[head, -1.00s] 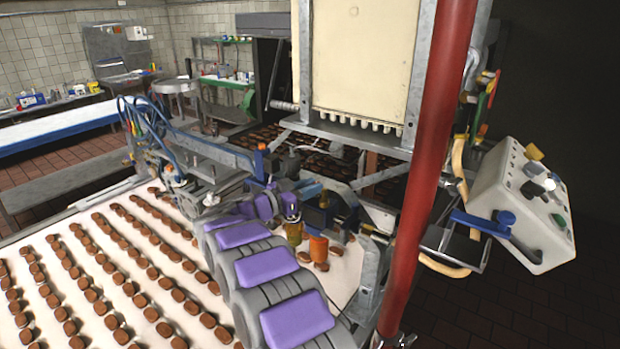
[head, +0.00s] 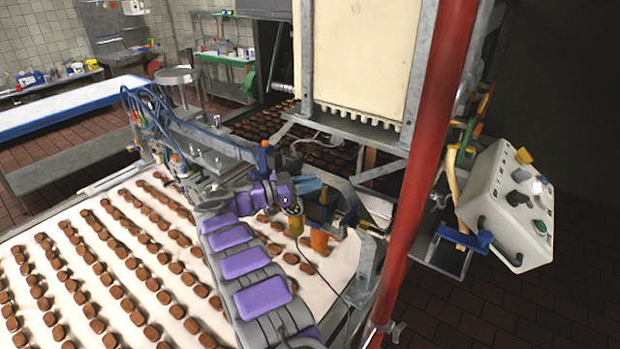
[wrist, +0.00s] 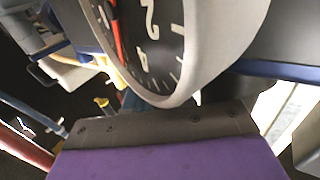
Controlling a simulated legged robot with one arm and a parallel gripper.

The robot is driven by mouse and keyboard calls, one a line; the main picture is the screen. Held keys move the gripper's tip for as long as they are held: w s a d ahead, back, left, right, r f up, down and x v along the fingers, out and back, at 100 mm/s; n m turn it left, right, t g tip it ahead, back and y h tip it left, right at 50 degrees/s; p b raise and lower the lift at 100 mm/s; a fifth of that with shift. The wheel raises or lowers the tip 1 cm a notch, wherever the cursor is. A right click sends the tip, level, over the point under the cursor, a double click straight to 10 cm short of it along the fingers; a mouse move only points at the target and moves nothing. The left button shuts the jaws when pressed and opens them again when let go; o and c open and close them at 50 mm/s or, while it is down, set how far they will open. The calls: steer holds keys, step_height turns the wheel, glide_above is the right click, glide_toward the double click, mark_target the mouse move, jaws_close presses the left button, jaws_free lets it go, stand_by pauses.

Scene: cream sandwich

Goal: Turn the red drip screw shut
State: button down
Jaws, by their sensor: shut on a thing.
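My gripper (head: 294,207) is at the end of the grey and purple arm, by the blue and dark fittings under the cream hopper. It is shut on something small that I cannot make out. No red drip screw can be made out in either view; the gripper and fittings hide that spot. An olive-yellow cylinder (head: 295,224) shows just below the gripper, and an orange cylinder (head: 319,242) stands to its right. In the wrist view a round black dial (wrist: 150,45) with white numerals and a red needle is close in front, above my purple and grey gripper part.
A thick red post (head: 425,170) stands right of the gripper, with a white control box (head: 500,205) beyond it. The cream hopper (head: 362,55) hangs above. Rows of brown biscuits lie on the white belt (head: 95,290) to the left. Blue hoses (head: 160,105) run behind the arm.

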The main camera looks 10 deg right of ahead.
steer(key=shift+a+r, duration=0.1)
steer(key=shift+a, duration=0.05)
steer(key=c, duration=1.2)
jaws_free()
steer(key=shift+w, duration=0.15)
steer(key=shift+c, duration=0.2)
steer(key=shift+a, duration=0.1)
steer(key=v, duration=1.2)
steer(key=shift+b, duration=0.45)
steer(key=shift+o, duration=0.2)
steer(key=shift+w+a+f, duration=0.1)
steer(key=shift+f, duration=0.1)
